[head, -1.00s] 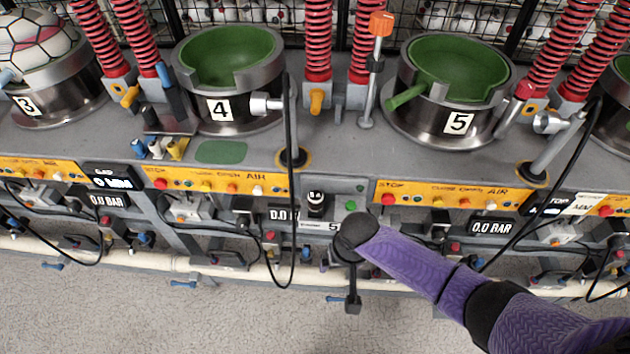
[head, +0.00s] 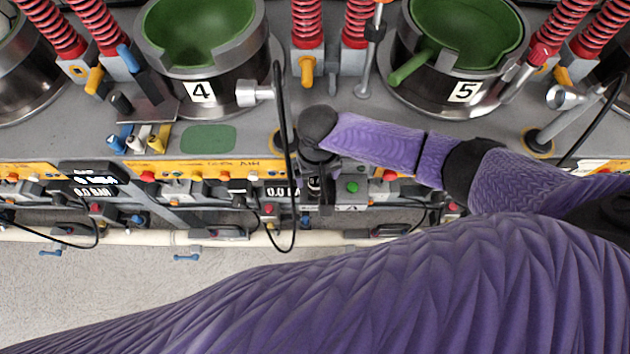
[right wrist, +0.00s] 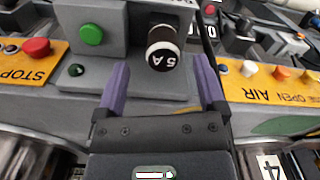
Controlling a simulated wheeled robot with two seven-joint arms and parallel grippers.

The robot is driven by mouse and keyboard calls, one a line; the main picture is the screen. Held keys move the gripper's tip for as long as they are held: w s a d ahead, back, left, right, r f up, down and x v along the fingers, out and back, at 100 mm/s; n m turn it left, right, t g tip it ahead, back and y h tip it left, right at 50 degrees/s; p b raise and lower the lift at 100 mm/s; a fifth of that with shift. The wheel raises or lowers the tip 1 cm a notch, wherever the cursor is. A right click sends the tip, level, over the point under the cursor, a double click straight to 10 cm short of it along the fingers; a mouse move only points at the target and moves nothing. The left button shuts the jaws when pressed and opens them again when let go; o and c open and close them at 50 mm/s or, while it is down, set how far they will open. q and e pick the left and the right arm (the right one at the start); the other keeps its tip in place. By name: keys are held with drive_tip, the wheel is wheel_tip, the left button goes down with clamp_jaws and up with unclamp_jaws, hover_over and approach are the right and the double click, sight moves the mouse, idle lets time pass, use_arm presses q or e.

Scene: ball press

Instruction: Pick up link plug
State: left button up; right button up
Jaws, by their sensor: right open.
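The link plug (right wrist: 162,50), a dark cylinder with a pale band and a black end marked "5 A", sits in a grey housing in the right wrist view. In the head view the plug (head: 314,187) shows small and partly covered, just below my right wrist. My right gripper (right wrist: 161,82) is open, its two purple fingers apart on either side of the line to the plug. The fingertips are near the plug and nothing is between them. My left gripper is not in view.
A green button (right wrist: 91,34) is beside the plug, with a red stop button (right wrist: 36,47) farther left. A black cable (head: 284,150) hangs left of my wrist. Press pots 4 (head: 200,92) and 5 (head: 465,92) stand behind. My purple arm covers the lower foreground.

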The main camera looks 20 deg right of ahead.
sight(316, 181)
drive_tip(key=f, duration=0.2)
drive_tip(key=f+b, duration=0.1)
drive_tip(key=shift+a+f, duration=0.2)
drive_tip(key=shift+f, duration=0.15)
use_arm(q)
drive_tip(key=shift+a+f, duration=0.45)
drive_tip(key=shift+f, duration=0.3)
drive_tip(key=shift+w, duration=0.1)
use_arm(e)
drive_tip(key=c, duration=0.5)
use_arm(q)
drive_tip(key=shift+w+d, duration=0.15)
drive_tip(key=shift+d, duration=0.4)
use_arm(e)
clamp_jaws()
drive_tip(key=shift+w+r, duration=0.1)
drive_tip(key=shift+r, duration=0.05)
wheel_tip(316, 181, up, 9)
drive_tip(key=p, duration=0.3)
drive_tip(key=shift+r+p, duration=0.1)
drive_tip(key=shift+p, duration=0.3)
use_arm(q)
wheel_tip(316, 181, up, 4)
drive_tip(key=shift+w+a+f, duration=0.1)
use_arm(e)
drive_tip(key=shift+r, duration=0.35)
